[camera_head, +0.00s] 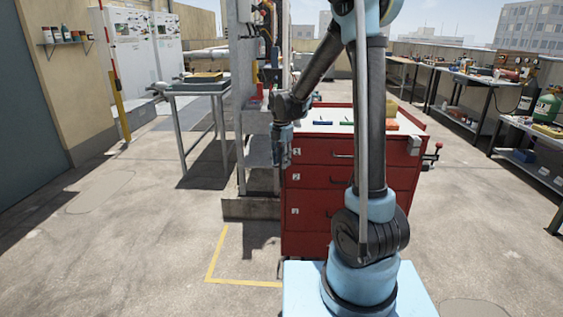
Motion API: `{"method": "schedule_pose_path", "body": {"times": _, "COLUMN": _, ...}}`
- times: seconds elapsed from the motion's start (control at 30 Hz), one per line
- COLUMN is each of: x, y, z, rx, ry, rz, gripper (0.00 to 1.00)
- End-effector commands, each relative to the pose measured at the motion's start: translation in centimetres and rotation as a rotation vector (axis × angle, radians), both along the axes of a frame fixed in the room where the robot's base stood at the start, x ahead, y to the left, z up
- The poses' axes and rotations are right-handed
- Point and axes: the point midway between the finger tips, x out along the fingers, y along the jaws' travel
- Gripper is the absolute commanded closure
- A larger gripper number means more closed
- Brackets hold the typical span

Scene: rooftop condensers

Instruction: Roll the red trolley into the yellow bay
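The red trolley (312,215) is a drawer cabinet with numbered drawers and a pale top. It stands upright in the middle, straight ahead of my base, and my arm hides part of its front. The yellow bay shows as a corner of yellow line (217,253) on the floor at the trolley's lower left; the rest of its outline is hidden or out of view. My gripper (281,163) hangs pointing down at the trolley's upper left edge. I cannot tell whether it touches the trolley, or whether its fingers are open.
A tall grey rack (247,130) on a concrete base (250,208) stands close left of the trolley. A metal table (200,87) is further left. Workbenches (470,78) line the right side. The floor is open at the left and to the right of the trolley.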

Motion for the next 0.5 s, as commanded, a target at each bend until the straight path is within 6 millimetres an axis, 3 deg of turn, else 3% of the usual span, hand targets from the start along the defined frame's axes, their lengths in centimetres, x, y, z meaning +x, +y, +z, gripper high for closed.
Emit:
{"method": "schedule_pose_path", "body": {"times": 0.27, "x": -0.02, "y": -0.01, "z": -0.12, "rx": 0.000, "ry": 0.000, "rz": 0.000, "gripper": 0.67}}
{"method": "schedule_pose_path", "body": {"times": 0.4, "x": -0.03, "y": 0.00, "z": -0.10, "rx": 0.000, "ry": 0.000, "rz": 0.000, "gripper": 0.96}}
{"method": "schedule_pose_path", "body": {"times": 0.5, "x": -0.01, "y": 0.00, "z": -0.10, "rx": 0.000, "ry": 0.000, "rz": 0.000, "gripper": 1.00}}
